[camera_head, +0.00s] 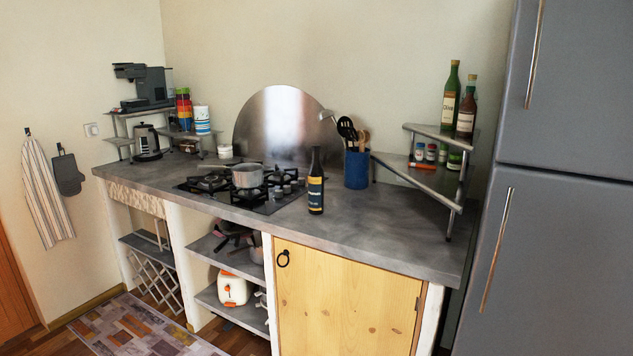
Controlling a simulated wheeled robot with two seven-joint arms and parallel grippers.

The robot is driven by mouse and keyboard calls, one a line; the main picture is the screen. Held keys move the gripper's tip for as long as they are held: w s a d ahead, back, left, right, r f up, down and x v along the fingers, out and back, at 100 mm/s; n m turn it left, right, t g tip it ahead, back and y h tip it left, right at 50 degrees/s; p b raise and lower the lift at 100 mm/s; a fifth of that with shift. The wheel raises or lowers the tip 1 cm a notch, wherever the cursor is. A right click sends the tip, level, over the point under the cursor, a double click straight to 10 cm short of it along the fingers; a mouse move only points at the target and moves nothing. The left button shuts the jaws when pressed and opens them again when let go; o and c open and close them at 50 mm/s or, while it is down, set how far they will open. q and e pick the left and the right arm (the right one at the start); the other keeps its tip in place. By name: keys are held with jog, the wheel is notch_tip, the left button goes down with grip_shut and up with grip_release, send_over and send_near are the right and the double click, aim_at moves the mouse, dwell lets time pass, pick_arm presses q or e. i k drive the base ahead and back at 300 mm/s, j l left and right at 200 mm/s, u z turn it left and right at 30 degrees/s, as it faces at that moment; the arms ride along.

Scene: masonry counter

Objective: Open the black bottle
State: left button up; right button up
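The black bottle (316,184) stands upright on the grey counter (345,222), near its front edge and just right of the gas hob. It has a dark neck and a dark label with a yellowish band. The top of its neck looks dark, and I cannot tell its cap apart at this size. Neither of my grippers shows in the head view.
A pot (247,176) sits on the hob (212,183). A blue utensil holder (356,169) stands behind the bottle to the right. A corner shelf (420,176) holds bottles and jars. A grey fridge (560,230) bounds the right. Counter right of the bottle is clear.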

aim_at(315, 172)
jog(key=i, duration=0.55)
jog(key=i+l+u, duration=0.15)
jog(key=i, duration=0.35)
jog(key=i+l, duration=0.1)
jog(key=i, duration=0.4)
jog(key=i+u, duration=0.05)
